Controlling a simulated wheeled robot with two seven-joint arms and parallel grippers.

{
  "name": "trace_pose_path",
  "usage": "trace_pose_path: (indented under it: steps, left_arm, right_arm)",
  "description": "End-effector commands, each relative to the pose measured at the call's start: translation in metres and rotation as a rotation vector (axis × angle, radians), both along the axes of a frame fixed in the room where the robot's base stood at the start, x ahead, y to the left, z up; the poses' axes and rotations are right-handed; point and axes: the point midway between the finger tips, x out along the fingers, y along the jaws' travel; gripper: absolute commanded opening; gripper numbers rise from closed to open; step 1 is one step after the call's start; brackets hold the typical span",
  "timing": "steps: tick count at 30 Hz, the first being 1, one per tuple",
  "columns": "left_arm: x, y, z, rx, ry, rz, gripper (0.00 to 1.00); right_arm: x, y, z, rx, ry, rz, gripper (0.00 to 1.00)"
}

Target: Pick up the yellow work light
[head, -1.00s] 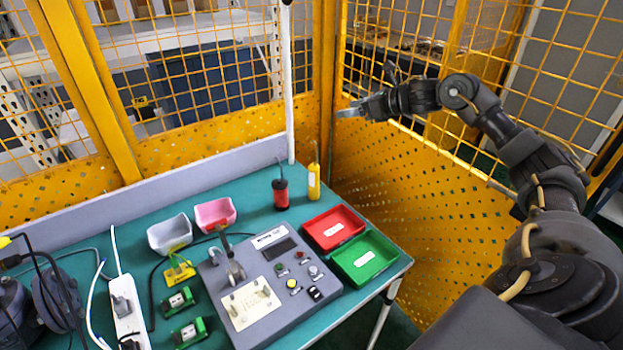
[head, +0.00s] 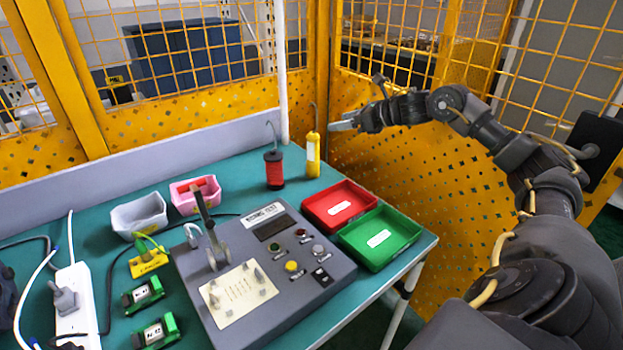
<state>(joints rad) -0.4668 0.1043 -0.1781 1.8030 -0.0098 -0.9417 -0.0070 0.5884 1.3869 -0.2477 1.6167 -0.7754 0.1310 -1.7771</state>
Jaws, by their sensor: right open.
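The yellow work light (head: 313,155) stands upright at the back right of the green table, a slim yellow cylinder with a pale label and a hook on top. My right gripper (head: 338,126) is just to the right of its upper part in the head view, its fingers pointing left towards it. The gripper is open, and nothing shows between its fingers. I cannot tell whether the fingertips touch the light or how far apart in depth they are. My left gripper is out of view.
A red spool-like tool (head: 274,169) stands left of the light. A red tray (head: 340,204) and a green tray (head: 380,237) lie in front. A grey control box (head: 262,272) fills the middle. A white pole (head: 281,75) and yellow mesh fencing (head: 385,160) stand close behind.

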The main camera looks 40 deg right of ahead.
Motion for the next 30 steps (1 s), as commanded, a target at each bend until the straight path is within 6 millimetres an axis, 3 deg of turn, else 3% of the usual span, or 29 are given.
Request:
trace_pose_path:
  steps: [1,6,9,15,20,30]
  left_arm:
    - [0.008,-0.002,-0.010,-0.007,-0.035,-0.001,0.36]
    - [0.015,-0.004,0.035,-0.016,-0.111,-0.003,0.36]
    - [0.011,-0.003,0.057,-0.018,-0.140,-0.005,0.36]
    - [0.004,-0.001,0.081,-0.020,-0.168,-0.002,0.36]
    - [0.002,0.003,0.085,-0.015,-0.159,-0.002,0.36]
    - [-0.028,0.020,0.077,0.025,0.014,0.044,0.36]
  right_arm:
    - [0.000,0.000,-0.045,0.000,0.000,0.000,0.65]
    - [0.001,0.001,-0.096,0.001,-0.001,0.001,0.65]
    - [0.002,0.001,-0.113,0.001,-0.001,0.001,0.65]
    - [0.002,0.002,-0.125,0.001,-0.001,0.002,0.65]
    - [0.005,0.003,-0.124,0.003,-0.001,0.002,0.65]
    - [0.045,0.018,-0.142,0.005,-0.002,0.004,0.65]
